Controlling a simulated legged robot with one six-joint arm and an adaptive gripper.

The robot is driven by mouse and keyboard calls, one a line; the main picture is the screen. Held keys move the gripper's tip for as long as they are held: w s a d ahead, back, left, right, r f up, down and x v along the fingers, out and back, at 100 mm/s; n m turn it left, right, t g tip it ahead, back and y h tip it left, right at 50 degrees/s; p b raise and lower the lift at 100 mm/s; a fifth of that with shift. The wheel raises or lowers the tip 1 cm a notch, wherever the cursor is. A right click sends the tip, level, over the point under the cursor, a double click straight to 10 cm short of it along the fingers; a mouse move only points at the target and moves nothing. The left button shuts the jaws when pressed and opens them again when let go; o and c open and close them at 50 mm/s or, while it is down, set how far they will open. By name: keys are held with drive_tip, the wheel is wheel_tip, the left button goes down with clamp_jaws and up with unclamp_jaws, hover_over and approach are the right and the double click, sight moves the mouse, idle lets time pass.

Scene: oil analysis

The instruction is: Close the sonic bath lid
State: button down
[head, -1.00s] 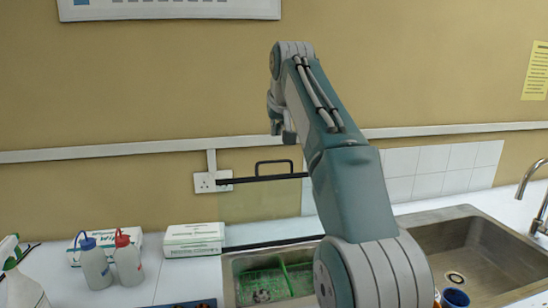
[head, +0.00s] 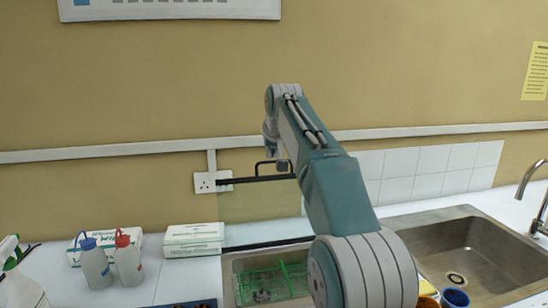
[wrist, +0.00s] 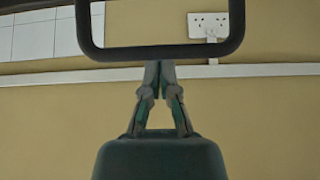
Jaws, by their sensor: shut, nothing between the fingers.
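The sonic bath lid (head: 258,207) is a see-through panel with a black edge, standing raised upright behind the bath. Its black loop handle (head: 258,170) is at the top; in the wrist view the handle (wrist: 97,50) spans the upper picture. The sonic bath (head: 230,285) is a metal basin with a green basket (head: 262,284) inside, partly hidden by my arm. My gripper (wrist: 160,64) is shut and empty, its fingertips at the handle's long bar in the wrist view. I cannot tell whether they touch. In the head view my gripper is mostly hidden by my arm.
A steel sink (head: 485,255) with a tap (head: 530,180) is on the right. Two wash bottles (head: 95,265), white boxes (head: 194,240) and a spray bottle (head: 20,280) stand on the left counter. Blue and orange items (head: 455,298) sit at the sink's front edge.

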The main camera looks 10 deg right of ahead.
drive_tip(key=shift+s+f, duration=0.15)
drive_tip(key=shift+s, duration=1.2)
